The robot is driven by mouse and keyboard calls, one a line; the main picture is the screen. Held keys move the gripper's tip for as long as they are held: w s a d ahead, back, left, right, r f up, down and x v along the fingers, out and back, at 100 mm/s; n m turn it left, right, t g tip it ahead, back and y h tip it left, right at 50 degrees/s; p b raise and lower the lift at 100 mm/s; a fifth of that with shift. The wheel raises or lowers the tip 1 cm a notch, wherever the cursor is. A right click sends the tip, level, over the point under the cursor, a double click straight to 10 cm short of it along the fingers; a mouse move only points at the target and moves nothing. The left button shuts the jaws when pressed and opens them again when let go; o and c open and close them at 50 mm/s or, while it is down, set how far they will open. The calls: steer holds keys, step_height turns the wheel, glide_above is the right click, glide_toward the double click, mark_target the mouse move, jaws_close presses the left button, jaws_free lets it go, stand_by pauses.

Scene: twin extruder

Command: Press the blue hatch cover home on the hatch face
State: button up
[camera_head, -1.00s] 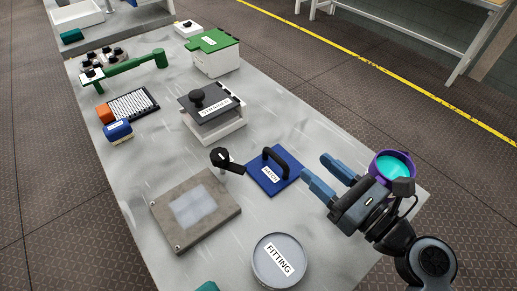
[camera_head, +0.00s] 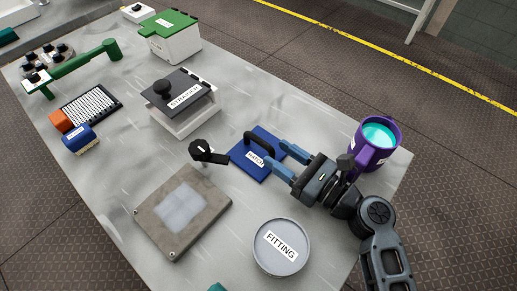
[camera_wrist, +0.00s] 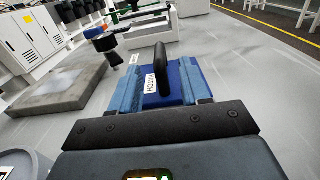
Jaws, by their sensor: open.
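The blue hatch cover (camera_head: 250,168), labelled HATCH and with a black handle (camera_head: 261,146), lies flat on the table. My gripper (camera_head: 279,160) is open, its blue fingers at the cover's right side and pointing toward the handle. In the wrist view the handle (camera_wrist: 162,70) stands upright between the two fingers, and the cover (camera_wrist: 186,78) lies beyond and below them. I cannot tell if the fingers touch the cover. A grey block with a pale square face (camera_head: 183,212), possibly the hatch face, lies to the left of the cover. A black knob on a post (camera_head: 206,152) stands between them.
A grey round FITTING lid (camera_head: 281,247) lies near the front. A purple container with teal contents (camera_head: 372,143) stands right of my gripper. A white box with a dark STRAINER lid (camera_head: 182,105) is behind. Bare table (camera_head: 110,180) lies left of the grey block.

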mark_target(249, 134)
steer(key=shift+p+x, duration=0.4)
steer(key=shift+x, duration=3)
steer(key=shift+r, duration=0.1)
steer(key=shift+c, duration=0.4)
jaws_close()
